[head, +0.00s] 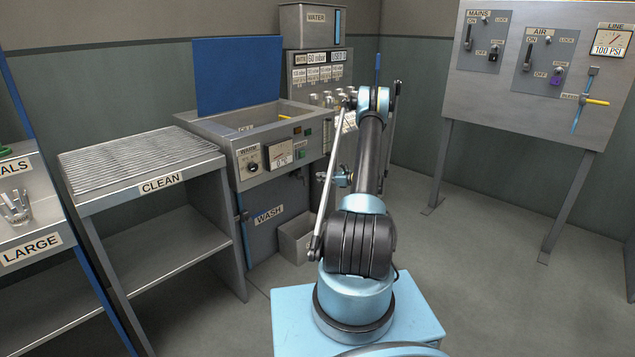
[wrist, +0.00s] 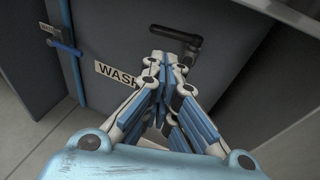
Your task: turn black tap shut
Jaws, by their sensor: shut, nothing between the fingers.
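The black tap (wrist: 177,33) is on the front of the WASH cabinet, in the upper middle of the wrist view. Its lever runs nearly sideways in that picture, and a shorter dark part bends down at its right end. My gripper (wrist: 167,60) is shut and empty, with its fingertips just below the lever in the wrist picture. I cannot tell whether the fingertips touch the lever.
The WASH cabinet (head: 262,236) has a blue raised lid (head: 238,76) and a control panel. A grey bin (head: 296,240) stands on the floor beside it. The CLEAN rack (head: 140,165) is to the left. A panel with switches (head: 540,75) stands right, with open floor before it.

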